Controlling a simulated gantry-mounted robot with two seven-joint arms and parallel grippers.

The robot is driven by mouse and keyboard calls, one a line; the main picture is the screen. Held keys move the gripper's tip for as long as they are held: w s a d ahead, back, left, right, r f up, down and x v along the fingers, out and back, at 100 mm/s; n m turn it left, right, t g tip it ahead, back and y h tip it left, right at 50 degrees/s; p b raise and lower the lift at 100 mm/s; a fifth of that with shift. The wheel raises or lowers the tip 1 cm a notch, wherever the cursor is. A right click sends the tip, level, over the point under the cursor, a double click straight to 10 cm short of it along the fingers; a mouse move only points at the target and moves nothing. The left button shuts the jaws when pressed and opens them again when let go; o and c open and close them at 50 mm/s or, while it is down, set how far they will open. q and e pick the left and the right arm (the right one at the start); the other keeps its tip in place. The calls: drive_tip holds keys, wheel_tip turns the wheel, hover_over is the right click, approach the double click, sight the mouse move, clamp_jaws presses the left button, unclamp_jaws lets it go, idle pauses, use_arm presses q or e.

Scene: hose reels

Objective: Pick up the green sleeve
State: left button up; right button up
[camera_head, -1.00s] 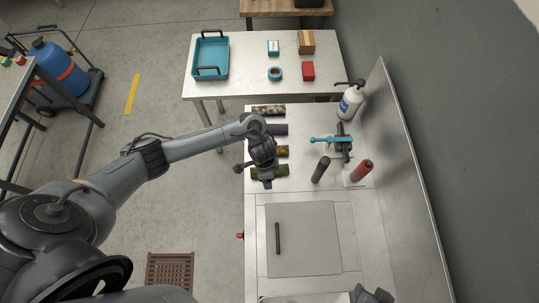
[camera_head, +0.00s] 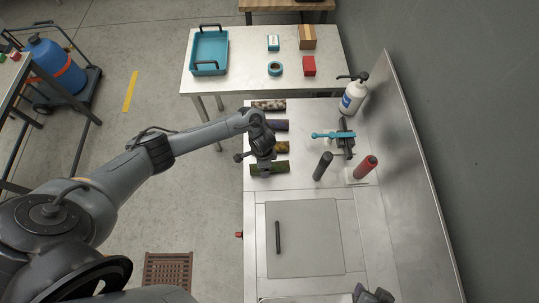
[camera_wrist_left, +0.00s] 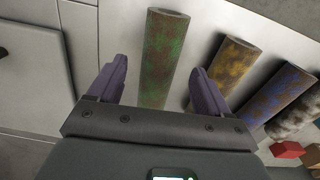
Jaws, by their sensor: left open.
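The green sleeve (camera_head: 282,168) is a mottled green and brown tube lying on the metal bench, nearest in a row of sleeves. In the left wrist view the green sleeve (camera_wrist_left: 163,58) runs between the two purple-grey fingers, with its far end beyond the tips. My left gripper (camera_wrist_left: 160,80) is open over it, with a finger on each side. The head view shows my left gripper (camera_head: 263,166) at the sleeve, partly covering it. I cannot tell how high the fingers are above the bench.
A yellow sleeve (camera_head: 283,147), a purple-blue sleeve (camera_head: 280,125) and a brown-white sleeve (camera_head: 270,105) lie behind. The grey panel (camera_head: 310,238) in front is mostly clear.

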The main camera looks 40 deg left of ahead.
use_arm(q)
drive_tip(key=shift+f, duration=1.5)
drive_tip(key=c, duration=1.2)
drive_tip(key=shift+o, duration=0.2)
drive_tip(key=shift+r, duration=0.15)
